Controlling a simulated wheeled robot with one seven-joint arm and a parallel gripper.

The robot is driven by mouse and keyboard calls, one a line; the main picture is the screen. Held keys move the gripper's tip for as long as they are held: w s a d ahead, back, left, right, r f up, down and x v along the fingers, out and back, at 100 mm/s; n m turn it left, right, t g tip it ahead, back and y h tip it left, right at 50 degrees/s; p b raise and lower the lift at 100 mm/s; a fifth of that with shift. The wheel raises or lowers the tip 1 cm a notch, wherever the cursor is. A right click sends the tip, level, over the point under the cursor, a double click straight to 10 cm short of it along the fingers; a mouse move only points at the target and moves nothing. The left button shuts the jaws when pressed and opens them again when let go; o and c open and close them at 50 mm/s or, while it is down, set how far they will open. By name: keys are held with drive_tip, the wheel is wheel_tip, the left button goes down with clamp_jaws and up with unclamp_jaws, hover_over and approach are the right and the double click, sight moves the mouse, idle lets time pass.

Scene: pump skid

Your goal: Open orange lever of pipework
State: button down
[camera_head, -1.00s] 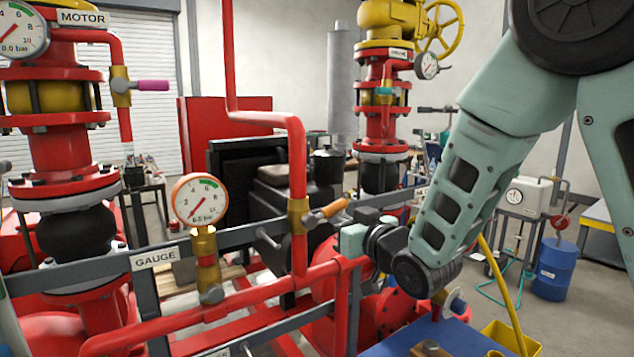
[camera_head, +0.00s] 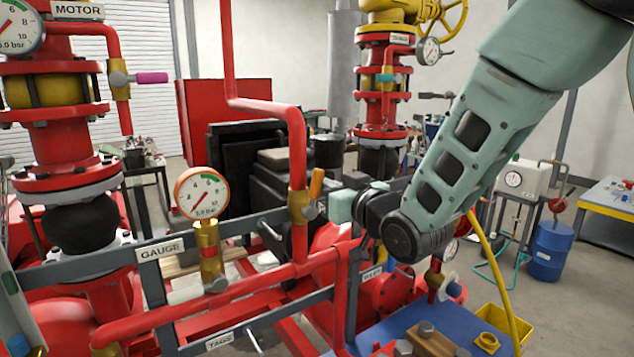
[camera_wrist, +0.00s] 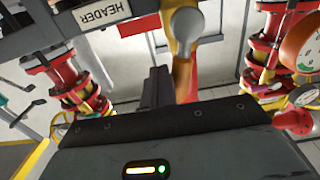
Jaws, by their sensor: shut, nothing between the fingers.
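The orange lever (camera_head: 315,184) is on a brass valve (camera_head: 298,206) in the upright red pipe. It points up, tilted slightly right, nearly along the pipe. In the wrist view the lever (camera_wrist: 183,80) runs down from the round grey stem end (camera_wrist: 187,24). My gripper (camera_head: 336,206) is just right of the lever in the head view, its fingers hard to make out there. In the wrist view its dark fingers (camera_wrist: 156,88) are shut and empty, just left of the lever. I cannot tell whether they touch it.
A round gauge (camera_head: 202,194) stands left of the valve. A grey rail (camera_head: 110,264) and red pipes cross in front. A pink-handled valve (camera_head: 150,78) is at the upper left. A blue bench (camera_head: 385,325) lies below my arm.

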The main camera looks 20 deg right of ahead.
drive_tip(key=b+v, duration=0.8)
drive_tip(key=v, duration=0.1)
drive_tip(key=shift+r+b, duration=0.35)
idle(0.8)
idle(0.4)
